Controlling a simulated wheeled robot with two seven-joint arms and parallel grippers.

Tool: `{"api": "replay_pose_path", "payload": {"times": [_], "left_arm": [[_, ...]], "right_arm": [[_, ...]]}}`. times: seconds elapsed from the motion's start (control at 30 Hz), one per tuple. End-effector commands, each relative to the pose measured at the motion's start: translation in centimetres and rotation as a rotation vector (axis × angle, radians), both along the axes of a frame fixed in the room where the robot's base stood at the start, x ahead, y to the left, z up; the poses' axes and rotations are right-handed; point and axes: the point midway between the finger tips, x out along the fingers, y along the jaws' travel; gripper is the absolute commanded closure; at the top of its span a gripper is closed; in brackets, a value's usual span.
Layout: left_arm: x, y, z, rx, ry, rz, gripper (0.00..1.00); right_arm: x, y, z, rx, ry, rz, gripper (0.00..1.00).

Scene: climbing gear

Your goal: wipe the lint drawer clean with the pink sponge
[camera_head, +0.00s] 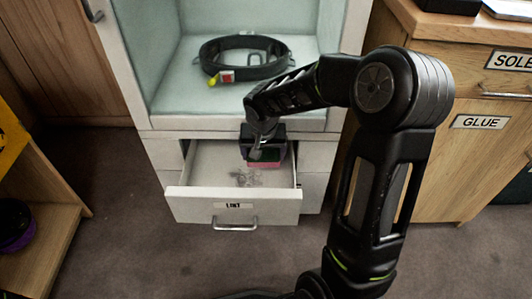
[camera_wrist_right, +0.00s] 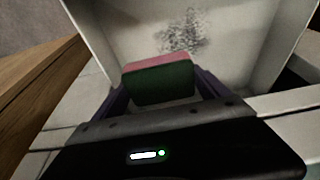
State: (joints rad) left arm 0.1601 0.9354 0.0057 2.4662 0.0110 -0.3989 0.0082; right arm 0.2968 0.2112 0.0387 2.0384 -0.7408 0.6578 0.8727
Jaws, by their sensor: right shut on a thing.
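The lint drawer (camera_head: 232,208) is pulled open below the cabinet's compartment, with a "LINT" label and a metal handle on its front. A grey patch of lint (camera_head: 247,177) lies on its floor; the patch also shows in the right wrist view (camera_wrist_right: 183,35). My right gripper (camera_head: 264,160) is over the back right part of the drawer, shut on the pink sponge (camera_wrist_right: 160,62), which has a dark green side. The sponge is near the lint patch; I cannot tell whether it touches the drawer floor. My left gripper is not in view.
A black belt-like ring (camera_head: 243,72) with a red and yellow tag lies in the open compartment above the drawer. A wooden cabinet (camera_head: 480,150) with "SOLE" and "GLUE" labels stands at the right. A wooden shelf (camera_head: 50,225) stands at the left. The floor before the drawer is clear.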

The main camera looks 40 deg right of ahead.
Motion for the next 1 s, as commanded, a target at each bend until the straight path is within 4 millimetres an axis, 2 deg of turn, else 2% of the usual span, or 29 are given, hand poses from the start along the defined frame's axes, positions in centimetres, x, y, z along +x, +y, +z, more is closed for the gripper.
{"api": "replay_pose_path", "payload": {"times": [0.27,0.7,1.0], "left_arm": [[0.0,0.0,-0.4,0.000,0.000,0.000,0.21],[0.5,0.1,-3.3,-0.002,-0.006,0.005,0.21],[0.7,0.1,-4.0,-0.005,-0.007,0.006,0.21]], "right_arm": [[0.0,0.0,-0.5,0.000,0.001,0.001,0.58],[0.0,0.0,-4.6,0.000,0.002,0.001,0.58],[0.0,0.0,-6.1,0.000,0.000,0.001,0.58]]}}
